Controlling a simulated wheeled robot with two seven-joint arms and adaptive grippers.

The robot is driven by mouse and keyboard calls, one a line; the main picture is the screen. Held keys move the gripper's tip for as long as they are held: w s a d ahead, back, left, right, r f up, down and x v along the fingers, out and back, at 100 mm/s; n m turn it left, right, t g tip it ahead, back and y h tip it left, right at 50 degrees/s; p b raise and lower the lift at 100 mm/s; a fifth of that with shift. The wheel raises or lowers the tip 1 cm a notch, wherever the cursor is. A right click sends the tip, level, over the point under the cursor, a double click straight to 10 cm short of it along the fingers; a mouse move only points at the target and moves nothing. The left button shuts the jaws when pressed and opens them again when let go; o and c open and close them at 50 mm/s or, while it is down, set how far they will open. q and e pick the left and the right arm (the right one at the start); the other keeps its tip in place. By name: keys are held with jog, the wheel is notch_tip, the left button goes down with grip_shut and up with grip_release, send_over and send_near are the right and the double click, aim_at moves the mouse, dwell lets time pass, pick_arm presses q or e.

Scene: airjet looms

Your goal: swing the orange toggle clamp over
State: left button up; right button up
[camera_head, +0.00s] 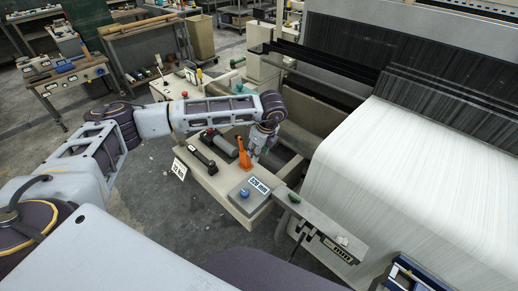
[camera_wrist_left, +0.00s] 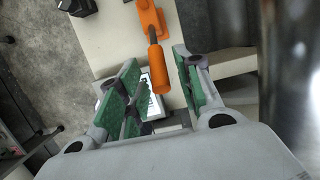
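The orange toggle clamp (camera_head: 244,157) stands near the right edge of a beige bench top, its lever raised in the head view. In the left wrist view the orange clamp handle (camera_wrist_left: 158,68) points down into the gap between my finger pads. My left gripper (camera_head: 257,150) hangs just right of the clamp in the head view. In the left wrist view the gripper (camera_wrist_left: 157,75) is open, with green pads on both sides of the handle and visible gaps beside it. I cannot tell the height between handle and fingers. My right gripper is not in view.
A grey box with a blue knob (camera_head: 245,193) and a "520 mm" label sits in front of the clamp. A black handle (camera_head: 202,158) and a dark grey cylinder (camera_head: 215,141) lie to its left. The loom with white warp (camera_head: 410,170) fills the right side.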

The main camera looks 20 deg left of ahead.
pick_arm(q)
jog(key=shift+b, duration=0.35)
dwell(0.5)
jog(key=c, duration=0.7)
jog(key=shift+c, duration=0.2)
